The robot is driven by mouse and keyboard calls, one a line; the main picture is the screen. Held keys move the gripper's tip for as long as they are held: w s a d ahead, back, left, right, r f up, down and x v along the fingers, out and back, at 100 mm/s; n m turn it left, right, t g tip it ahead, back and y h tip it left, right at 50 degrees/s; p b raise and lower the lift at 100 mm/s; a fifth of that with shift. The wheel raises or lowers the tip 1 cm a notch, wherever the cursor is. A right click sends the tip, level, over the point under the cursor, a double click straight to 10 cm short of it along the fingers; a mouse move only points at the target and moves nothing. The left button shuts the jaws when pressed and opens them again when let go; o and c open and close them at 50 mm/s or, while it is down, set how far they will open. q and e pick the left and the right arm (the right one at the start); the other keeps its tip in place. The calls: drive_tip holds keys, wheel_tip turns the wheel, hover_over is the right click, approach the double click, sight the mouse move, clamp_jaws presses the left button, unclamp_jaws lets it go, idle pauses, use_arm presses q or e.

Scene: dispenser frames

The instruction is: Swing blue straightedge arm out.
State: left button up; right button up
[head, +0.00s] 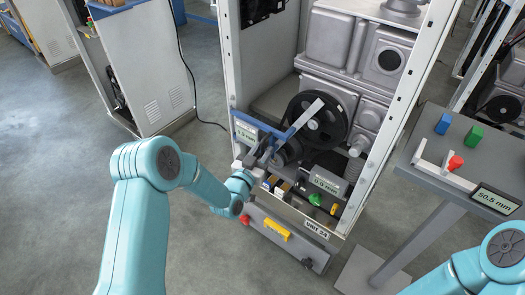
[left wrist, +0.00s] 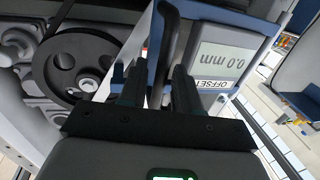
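The blue straightedge arm (head: 302,119) is a long pale strip with blue edging. In the head view it slants up from the left post across the front of the frame's black wheel. My left gripper (head: 258,153) is at its lower left end. In the left wrist view, my gripper's dark fingers (left wrist: 155,85) stand apart, with a black curved handle-like piece (left wrist: 166,35) between them. I see a gap beside that piece; contact is unclear. A display marked OFFSET (left wrist: 228,55) reads 0.0 mm upside down. My right gripper is out of view.
The open dispenser frame (head: 235,60) holds grey machinery and a black wheel (head: 318,118). Below are a second display (head: 328,182) and a low box with a yellow handle (head: 270,229). A grey stand (head: 425,150) carries blocks at right. Floor is clear at left.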

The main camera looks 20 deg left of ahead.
use_arm(q)
drive_tip(key=shift+w, duration=0.2)
clamp_jaws()
